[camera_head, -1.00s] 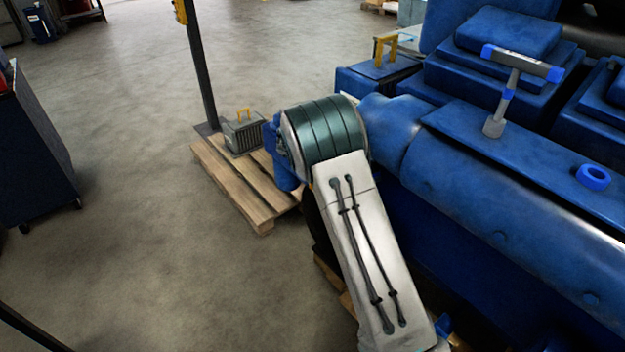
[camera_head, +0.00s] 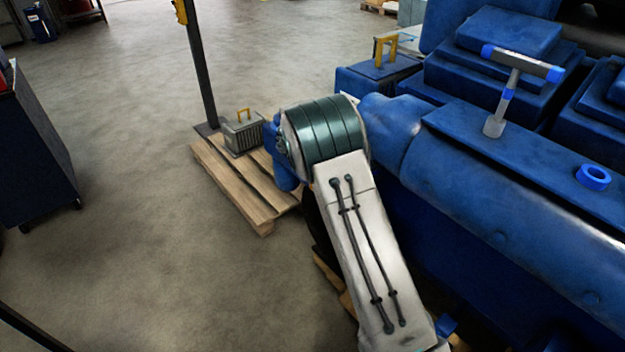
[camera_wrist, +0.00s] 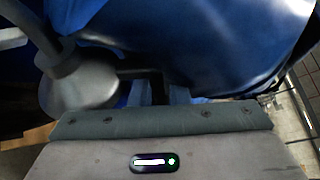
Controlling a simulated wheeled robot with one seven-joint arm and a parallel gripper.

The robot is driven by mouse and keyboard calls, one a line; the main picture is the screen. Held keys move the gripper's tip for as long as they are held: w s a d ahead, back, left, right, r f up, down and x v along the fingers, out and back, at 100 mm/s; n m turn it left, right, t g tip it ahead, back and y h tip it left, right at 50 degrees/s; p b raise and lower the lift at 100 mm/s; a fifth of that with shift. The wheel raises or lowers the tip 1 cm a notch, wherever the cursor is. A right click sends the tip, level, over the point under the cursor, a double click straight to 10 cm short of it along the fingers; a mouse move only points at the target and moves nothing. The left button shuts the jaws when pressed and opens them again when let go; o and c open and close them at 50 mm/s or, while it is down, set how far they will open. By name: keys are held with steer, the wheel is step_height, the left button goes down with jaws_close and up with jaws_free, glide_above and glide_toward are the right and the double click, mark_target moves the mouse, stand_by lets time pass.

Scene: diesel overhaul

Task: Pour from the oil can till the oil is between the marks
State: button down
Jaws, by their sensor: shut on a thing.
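My gripper is shut on this handle. The spout rises to the upper left, and its tip is out of view. In the head view my own arm hides the gripper and the can. No oil level or marks can be made out.
A large blue engine (camera_head: 520,210) fills the right side. A grey T-shaped handle with blue ends (camera_head: 515,75) and a blue ring (camera_head: 593,177) are on its top. A grey box with a yellow handle (camera_head: 243,133) stands on a wooden pallet (camera_head: 225,185).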

steer(key=shift+r, duration=0.15)
steer(key=shift+w+r, duration=0.1)
steer(key=shift+r, duration=0.1)
steer(key=shift+r, duration=0.15)
stand_by(0.6)
steer(key=shift+w+r+n, duration=0.1)
steer(key=shift+r+n, duration=0.05)
steer(key=shift+n, duration=0.15)
steer(key=shift+r, duration=0.1)
stand_by(0.3)
steer(key=shift+w+r, duration=0.15)
steer(key=shift+r, duration=0.05)
steer(key=shift+a+r+h, duration=0.1)
steer(key=shift+h, duration=0.2)
steer(key=shift+w+r+n, duration=0.15)
steer(key=shift+r+n, duration=0.05)
steer(key=shift+n, duration=0.1)
steer(key=shift+r, duration=0.1)
stand_by(0.6)
